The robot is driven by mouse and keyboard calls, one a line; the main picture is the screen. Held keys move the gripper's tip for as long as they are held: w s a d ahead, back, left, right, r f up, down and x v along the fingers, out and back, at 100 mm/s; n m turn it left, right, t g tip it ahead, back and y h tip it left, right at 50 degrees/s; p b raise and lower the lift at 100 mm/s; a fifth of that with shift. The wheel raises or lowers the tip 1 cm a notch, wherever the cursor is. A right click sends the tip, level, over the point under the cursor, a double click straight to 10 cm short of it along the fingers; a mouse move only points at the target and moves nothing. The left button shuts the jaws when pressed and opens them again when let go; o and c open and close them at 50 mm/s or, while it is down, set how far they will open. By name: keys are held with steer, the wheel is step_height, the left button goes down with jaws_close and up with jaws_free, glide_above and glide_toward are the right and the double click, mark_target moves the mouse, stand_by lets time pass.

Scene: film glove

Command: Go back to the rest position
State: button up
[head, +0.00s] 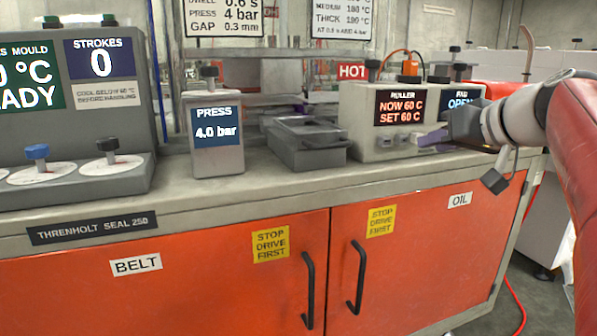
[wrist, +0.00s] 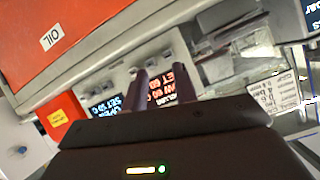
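My gripper (head: 432,141) is at the right in the head view, at the end of my arm, in front of the roller and pad control box (head: 362,138). Its two dark purple fingers also show in the wrist view (wrist: 160,90). They stand apart with the box's red-lettered display visible between them, and nothing is held. I cannot tell the exact gap between the fingers and the box.
A grey bench (head: 290,192) with orange doors (head: 200,275) runs across the view. Floor shows at the lower right.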

steer(key=s+a+f+g+h+p, duration=0.1)
steer(key=s+a+f+g+h, duration=0.1)
steer(key=s+f, duration=0.9)
steer(key=s+a+f+m+g+h+p, duration=0.1)
steer(key=s+a+f+g, duration=0.3)
steer(key=s+f, duration=0.8)
step_height(320, 180, down, 4)
steer(key=a+h, duration=0.1)
steer(key=a, duration=0.1)
steer(key=shift+a+f+h, duration=0.25)
steer(key=shift+a+h, duration=0.05)
steer(key=shift+a, duration=0.1)
